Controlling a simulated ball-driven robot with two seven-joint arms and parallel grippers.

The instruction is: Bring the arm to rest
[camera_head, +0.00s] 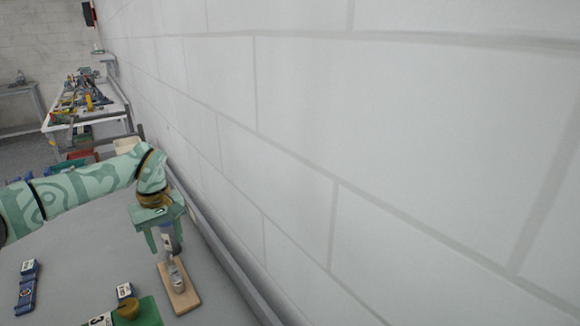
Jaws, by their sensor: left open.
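My left arm (85,187), pale green with darker swirls and gold-brown rings, reaches in from the left over the grey worktop (75,245). Its left gripper (168,246) points down and is open. It is above a light wooden board (185,300) that bears a small upright clear and grey fitting (176,272). The fitting's upper part lies close to or between the fingers; I cannot tell whether they touch. My right gripper is not in view.
A white block wall (400,130) fills the right side, close to my arm. A blue piece (26,288), a small labelled block (124,291) and a green block with a gold knob (145,313) sit on the worktop. A cluttered bench (85,108) stands farther back.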

